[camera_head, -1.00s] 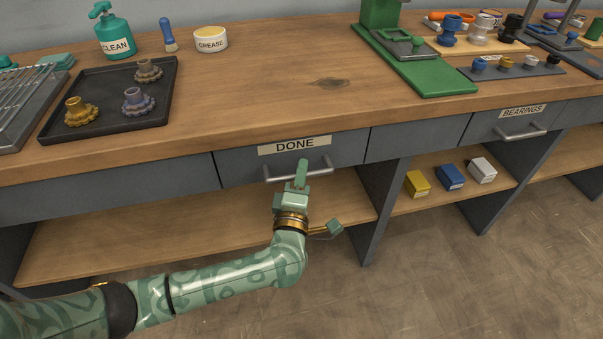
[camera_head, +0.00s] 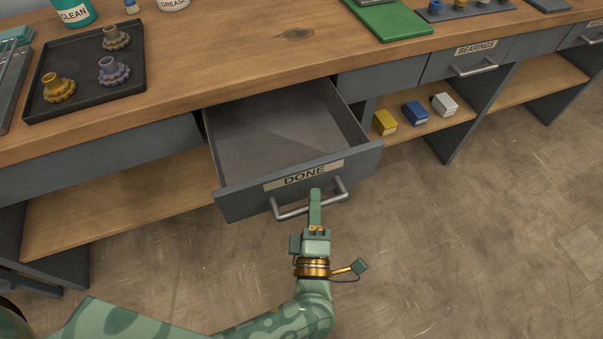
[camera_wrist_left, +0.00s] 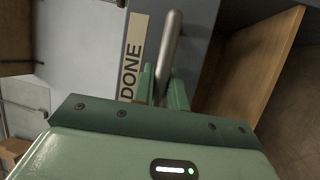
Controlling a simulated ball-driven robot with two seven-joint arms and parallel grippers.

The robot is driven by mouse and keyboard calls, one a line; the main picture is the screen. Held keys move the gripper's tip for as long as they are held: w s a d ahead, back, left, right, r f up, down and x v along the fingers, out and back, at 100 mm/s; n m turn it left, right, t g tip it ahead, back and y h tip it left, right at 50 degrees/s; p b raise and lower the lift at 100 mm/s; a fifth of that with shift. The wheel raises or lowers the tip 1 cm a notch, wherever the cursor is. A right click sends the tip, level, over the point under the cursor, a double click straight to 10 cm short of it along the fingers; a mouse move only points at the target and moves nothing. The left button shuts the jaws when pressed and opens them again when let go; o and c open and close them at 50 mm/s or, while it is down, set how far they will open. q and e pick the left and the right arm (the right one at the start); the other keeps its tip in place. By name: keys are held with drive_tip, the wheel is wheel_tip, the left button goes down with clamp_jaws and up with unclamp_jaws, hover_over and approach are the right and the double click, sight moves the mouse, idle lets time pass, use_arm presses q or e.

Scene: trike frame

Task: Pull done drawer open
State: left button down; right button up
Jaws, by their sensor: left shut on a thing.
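The DONE drawer (camera_head: 235,204) stands pulled out from the bench, and its grey inside looks empty. Its label (camera_head: 304,176) is on the front. My left gripper (camera_head: 315,205) is shut on the drawer's silver bar handle (camera_head: 290,212). In the left wrist view the handle (camera_wrist_left: 172,50) runs between the two green fingers of the gripper (camera_wrist_left: 162,88), beside the DONE label (camera_wrist_left: 133,55). My right gripper is in neither view.
A black tray (camera_head: 130,80) with several cog-like parts sits on the bench (camera_head: 230,60). The BEARINGS drawer (camera_head: 470,60) at the right is closed. Yellow (camera_head: 384,122), blue (camera_head: 415,112) and white (camera_head: 444,104) boxes lie on the lower shelf. The floor in front is clear.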

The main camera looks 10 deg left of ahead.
use_arm(q)
drive_tip(key=shift+s+d+f, duration=0.1)
drive_tip(key=shift+s+d, duration=0.3)
drive_tip(key=shift+s, duration=0.2)
drive_tip(key=shift+s+d, duration=0.35)
drive_tip(key=shift+s, duration=0.2)
drive_tip(key=c, duration=1.4)
unclamp_jaws()
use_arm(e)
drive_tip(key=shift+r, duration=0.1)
